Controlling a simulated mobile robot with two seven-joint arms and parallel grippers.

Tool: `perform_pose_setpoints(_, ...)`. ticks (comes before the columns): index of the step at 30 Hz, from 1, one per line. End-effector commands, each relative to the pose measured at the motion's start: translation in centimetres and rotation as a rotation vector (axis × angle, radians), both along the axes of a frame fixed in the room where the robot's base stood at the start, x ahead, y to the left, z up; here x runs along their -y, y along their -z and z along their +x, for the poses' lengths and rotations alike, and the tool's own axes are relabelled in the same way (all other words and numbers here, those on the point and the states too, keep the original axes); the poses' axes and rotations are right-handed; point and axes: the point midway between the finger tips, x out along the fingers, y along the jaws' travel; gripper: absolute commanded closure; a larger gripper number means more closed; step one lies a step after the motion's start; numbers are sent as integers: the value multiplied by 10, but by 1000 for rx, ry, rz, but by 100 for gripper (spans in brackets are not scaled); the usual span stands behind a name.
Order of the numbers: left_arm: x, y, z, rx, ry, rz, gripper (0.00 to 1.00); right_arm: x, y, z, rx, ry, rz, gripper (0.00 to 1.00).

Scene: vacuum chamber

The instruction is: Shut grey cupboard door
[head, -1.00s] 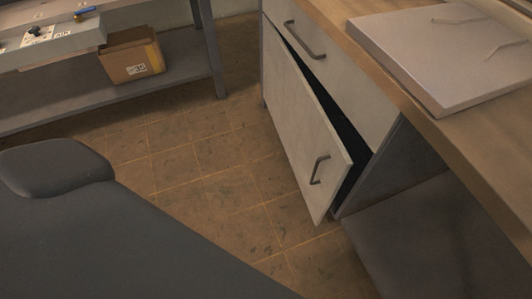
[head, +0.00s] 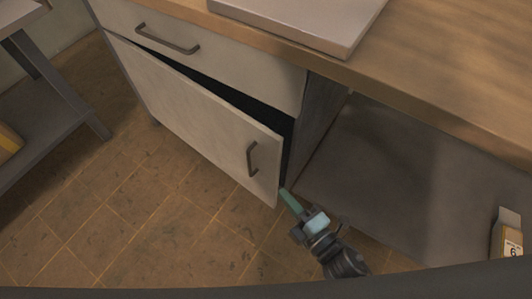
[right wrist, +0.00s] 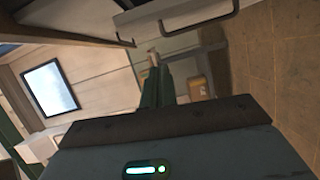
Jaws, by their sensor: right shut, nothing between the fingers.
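The grey cupboard door (head: 190,110) stands partly open below a drawer, with a dark gap along its top and right edges. Its dark bar handle (head: 252,158) is near the free edge. My right gripper (head: 287,193) is shut and empty, its green fingers pointing up-left at the lower free corner of the door. Whether the tips touch the door I cannot tell. In the right wrist view the closed fingers (right wrist: 153,62) point ahead, and a panel with a bar handle (right wrist: 185,14) shows above them. My left gripper is not in view.
The drawer (head: 210,45) above the door is closed under a wooden worktop (head: 440,60). An open bay (head: 390,170) lies right of the cupboard, with a small labelled box (head: 507,232). A grey bench (head: 50,100) stands at left. The tiled floor (head: 130,210) before the door is clear.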

Motion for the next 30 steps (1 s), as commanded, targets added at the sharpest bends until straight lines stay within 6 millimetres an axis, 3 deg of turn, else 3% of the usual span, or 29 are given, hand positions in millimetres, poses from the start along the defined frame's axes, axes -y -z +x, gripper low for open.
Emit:
perform_pose_setpoints(14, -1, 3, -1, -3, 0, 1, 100, -16, -7, 19, 71, -37, -49, 100)
perform_pose_setpoints(29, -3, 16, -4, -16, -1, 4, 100, -67, -6, 93, 68, -37, -48, 100)
perform_pose_setpoints(30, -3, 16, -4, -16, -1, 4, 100, -60, -5, 97, 68, -35, -54, 100)
